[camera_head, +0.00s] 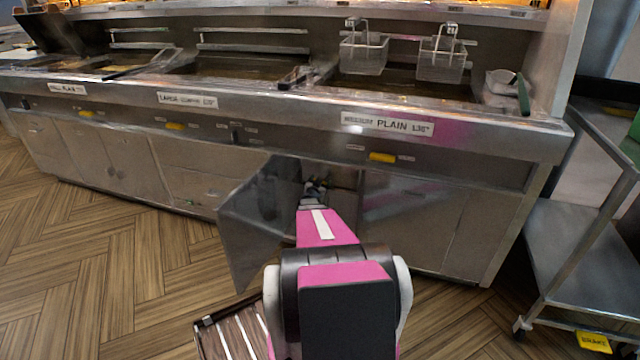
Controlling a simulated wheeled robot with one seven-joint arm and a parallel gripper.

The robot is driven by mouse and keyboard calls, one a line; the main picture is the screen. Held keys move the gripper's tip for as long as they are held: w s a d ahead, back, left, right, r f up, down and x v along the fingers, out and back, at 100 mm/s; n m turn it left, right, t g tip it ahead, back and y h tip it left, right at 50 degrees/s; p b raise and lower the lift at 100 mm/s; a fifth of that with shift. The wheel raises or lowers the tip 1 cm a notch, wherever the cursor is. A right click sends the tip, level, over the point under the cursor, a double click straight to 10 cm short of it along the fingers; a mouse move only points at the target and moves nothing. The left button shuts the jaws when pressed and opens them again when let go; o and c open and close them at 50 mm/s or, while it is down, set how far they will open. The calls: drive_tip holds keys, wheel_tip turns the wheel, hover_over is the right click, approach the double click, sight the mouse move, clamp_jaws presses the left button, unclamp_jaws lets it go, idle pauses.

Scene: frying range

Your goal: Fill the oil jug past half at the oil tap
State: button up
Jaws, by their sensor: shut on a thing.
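My gripper (315,187) reaches into the dark opening of a cabinet under the right-hand fryer. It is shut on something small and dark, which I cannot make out. I cannot pick out the oil jug or the oil tap in this view. My pink and black arm covers the lower part of the opening, and the inside is in shadow. An oil level in a jug cannot be seen.
The metal cabinet door (245,222) stands open to the left of my arm. Two fry baskets (363,56) (441,61) hang above the right fryer. A metal cart (590,245) stands at the right. The wooden floor (110,240) is clear at the left.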

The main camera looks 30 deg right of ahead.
drive_tip(key=shift+m, duration=2.1)
drive_tip(key=o, duration=0.8)
drive_tip(key=shift+s, duration=0.1)
drive_tip(key=v, duration=1)
drive_tip(key=shift+s+a, duration=0.25)
